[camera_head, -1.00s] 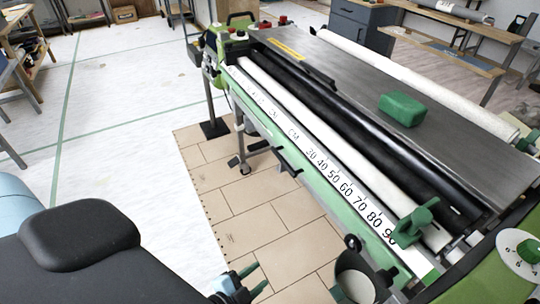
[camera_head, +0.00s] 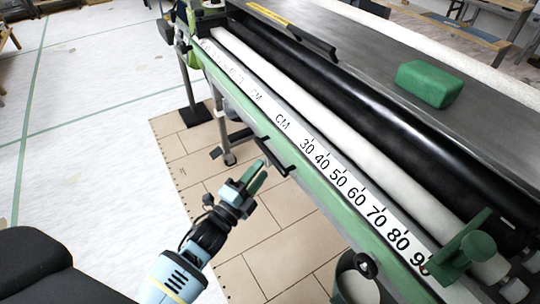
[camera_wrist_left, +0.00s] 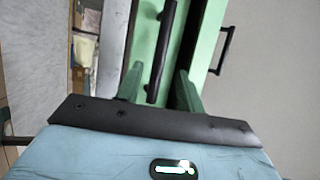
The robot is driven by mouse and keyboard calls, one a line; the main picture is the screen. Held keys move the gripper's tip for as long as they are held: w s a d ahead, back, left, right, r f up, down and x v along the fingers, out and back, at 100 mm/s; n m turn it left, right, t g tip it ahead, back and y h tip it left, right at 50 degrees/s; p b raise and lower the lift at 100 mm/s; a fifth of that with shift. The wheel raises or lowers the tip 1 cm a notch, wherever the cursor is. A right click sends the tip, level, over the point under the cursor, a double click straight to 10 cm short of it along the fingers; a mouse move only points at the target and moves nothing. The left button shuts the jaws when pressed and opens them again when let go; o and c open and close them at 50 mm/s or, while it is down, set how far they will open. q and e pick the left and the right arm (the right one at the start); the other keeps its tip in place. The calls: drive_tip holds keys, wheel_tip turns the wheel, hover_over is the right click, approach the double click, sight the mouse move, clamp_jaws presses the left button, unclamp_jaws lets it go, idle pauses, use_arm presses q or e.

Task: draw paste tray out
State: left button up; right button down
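The pasting machine (camera_head: 340,215) has a long green front with a white centimetre scale. A black bar handle (camera_head: 275,157) sticks out low on this front; I take it to be the paste tray's handle. My left gripper (camera_head: 256,176) is just in front and below it, apart from it. In the left wrist view the gripper (camera_wrist_left: 158,88) is open, its two green fingers apart and empty. A black handle (camera_wrist_left: 162,50) on a green panel appears between and beyond the fingertips, and a second black handle (camera_wrist_left: 226,50) is farther right. My right gripper is not in view.
A green block (camera_head: 430,82) lies on the machine's grey top, beside black and white rollers. A green clamp-like part (camera_head: 468,248) stands at the near right end. Machine legs (camera_head: 222,130) stand on tan floor boards (camera_head: 245,245). The pale floor to the left is clear.

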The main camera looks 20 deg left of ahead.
sight(271, 154)
use_arm(q)
drive_tip(key=x, duration=0.6)
drive_tip(key=shift+w, duration=0.25)
drive_tip(key=shift+c, duration=0.5)
clamp_jaws()
